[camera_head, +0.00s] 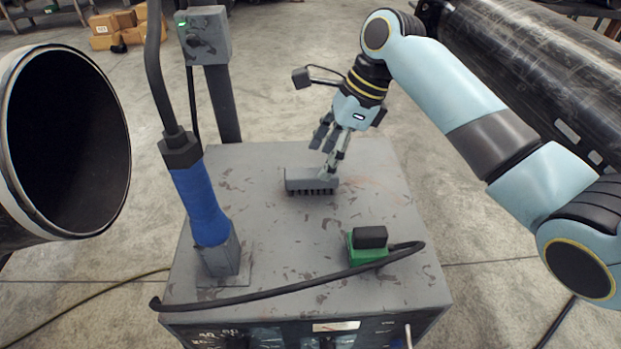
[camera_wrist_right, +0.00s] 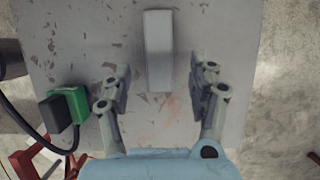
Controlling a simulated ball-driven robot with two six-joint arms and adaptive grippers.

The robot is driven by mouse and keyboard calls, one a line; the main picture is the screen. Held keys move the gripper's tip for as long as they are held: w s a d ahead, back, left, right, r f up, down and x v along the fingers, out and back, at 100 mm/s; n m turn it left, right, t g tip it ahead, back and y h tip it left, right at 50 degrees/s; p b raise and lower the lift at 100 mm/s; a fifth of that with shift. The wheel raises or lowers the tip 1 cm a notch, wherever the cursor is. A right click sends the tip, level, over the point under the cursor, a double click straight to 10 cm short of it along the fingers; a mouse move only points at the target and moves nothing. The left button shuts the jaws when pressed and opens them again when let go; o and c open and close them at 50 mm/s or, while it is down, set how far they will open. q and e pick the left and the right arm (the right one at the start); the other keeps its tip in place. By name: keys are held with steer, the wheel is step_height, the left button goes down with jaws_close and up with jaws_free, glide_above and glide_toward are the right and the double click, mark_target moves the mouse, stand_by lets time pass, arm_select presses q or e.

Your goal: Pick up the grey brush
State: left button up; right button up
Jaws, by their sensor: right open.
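The grey brush (camera_head: 308,181) lies bristles down on the grey box top, toward its far half. It also shows in the right wrist view as a pale grey bar (camera_wrist_right: 158,48). My right gripper (camera_head: 325,157) is above the brush at its right end. In the right wrist view its fingers (camera_wrist_right: 160,85) are open and spread either side of the brush's near end, with nothing between them gripped. Whether the fingertips are level with the brush is hard to tell. My left gripper is in neither view.
The grey box top (camera_head: 260,170) also carries a green-and-black block (camera_head: 368,243), a black cable (camera_head: 300,292) and a blue-handled torch (camera_head: 203,205) standing at the left. A large open pipe (camera_head: 65,140) is at the left. Another dark pipe (camera_head: 540,70) lies at the right back.

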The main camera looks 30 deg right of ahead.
mark_target(314, 172)
steer(key=shift+w+a+f, duration=0.1)
steer(key=shift+a+f, duration=0.15)
steer(key=shift+f, duration=0.15)
steer(key=x, duration=0.4)
steer(key=shift+w+a+f, duration=0.1)
steer(key=shift+a+f, duration=0.1)
steer(key=shift+a, duration=0.05)
arm_select(q)
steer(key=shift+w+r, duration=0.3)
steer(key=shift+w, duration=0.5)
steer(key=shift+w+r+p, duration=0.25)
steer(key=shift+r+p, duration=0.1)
steer(key=shift+p, duration=0.25)
arm_select(e)
steer(key=shift+f, duration=0.2)
steer(key=shift+c, duration=0.3)
jaws_close()
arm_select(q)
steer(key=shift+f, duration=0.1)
